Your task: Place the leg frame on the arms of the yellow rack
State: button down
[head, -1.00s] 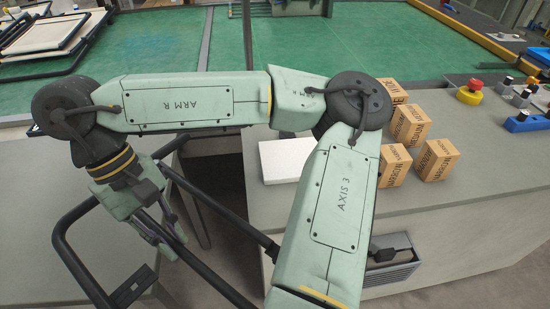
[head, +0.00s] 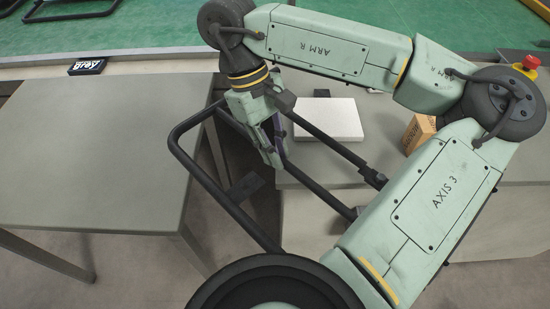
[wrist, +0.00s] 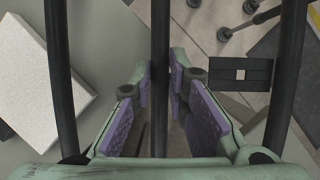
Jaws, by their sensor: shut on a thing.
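The leg frame is a black tubular frame (head: 225,204) with a rounded closed end at left and bars running to the lower right. My gripper (head: 270,150) is shut on one of its bars and holds it tilted over the gap between two grey surfaces. In the wrist view, the purple pads of my gripper (wrist: 160,88) are on both sides of the middle bar of the leg frame (wrist: 160,35); other bars run at left and right. My arm hides part of the frame. I cannot make out the yellow rack in either current view.
A bare grey table (head: 90,150) is at left. A grey counter (head: 310,205) at right bears a white block (head: 327,119), a cardboard box (head: 418,132) and a red-and-yellow button (head: 530,63). A small black labelled block (head: 88,66) lies behind the table. Green flooring lies beyond.

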jog(key=shift+f+b, duration=0.75)
jog(key=shift+f, duration=0.95)
jog(key=shift+f, duration=0.15)
jog(key=c, duration=1.6)
grip_release()
jog(key=shift+o, duration=0.2)
